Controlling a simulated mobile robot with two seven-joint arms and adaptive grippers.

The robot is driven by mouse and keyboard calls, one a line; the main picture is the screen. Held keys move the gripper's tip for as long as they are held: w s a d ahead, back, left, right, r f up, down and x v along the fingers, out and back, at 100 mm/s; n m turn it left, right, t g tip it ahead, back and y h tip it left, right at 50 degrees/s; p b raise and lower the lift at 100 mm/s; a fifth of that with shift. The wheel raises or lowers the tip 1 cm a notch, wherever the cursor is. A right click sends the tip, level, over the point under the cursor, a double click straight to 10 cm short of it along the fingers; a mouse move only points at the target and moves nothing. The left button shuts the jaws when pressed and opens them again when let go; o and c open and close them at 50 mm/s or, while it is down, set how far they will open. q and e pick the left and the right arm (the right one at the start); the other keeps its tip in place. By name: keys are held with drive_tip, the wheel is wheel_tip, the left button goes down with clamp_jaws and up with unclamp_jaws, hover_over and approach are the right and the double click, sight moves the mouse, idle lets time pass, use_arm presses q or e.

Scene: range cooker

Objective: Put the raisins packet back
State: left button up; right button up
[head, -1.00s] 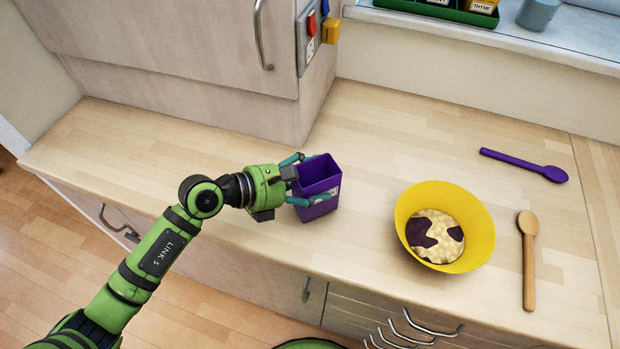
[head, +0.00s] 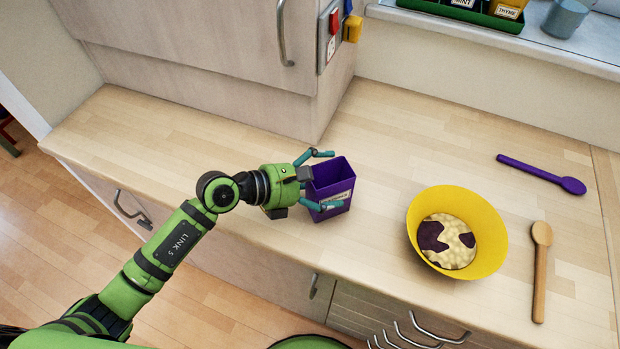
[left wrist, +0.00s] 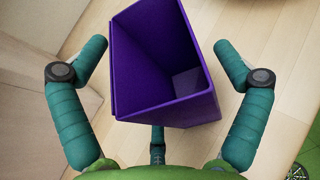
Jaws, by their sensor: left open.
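The raisins packet (head: 334,187) is a purple open-topped box with a pale label, standing on the worktop left of the yellow bowl. It looks empty inside in the left wrist view (left wrist: 150,60). My left gripper (head: 328,179) is open, with its teal fingers spread on either side of the packet. In the left wrist view the fingers (left wrist: 160,62) stand apart from the packet's walls. My right gripper is not in view.
A yellow bowl (head: 489,240) holds pale and dark contents. A purple spoon (head: 540,175) and a wooden spoon (head: 540,270) lie to its right. A cupboard (head: 200,50) stands behind my arm. A green rack (head: 470,14) sits on the sill.

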use_arm(q)
drive_tip(key=b+v, duration=0.4)
drive_tip(key=v, duration=0.8)
drive_tip(key=shift+r, duration=0.2)
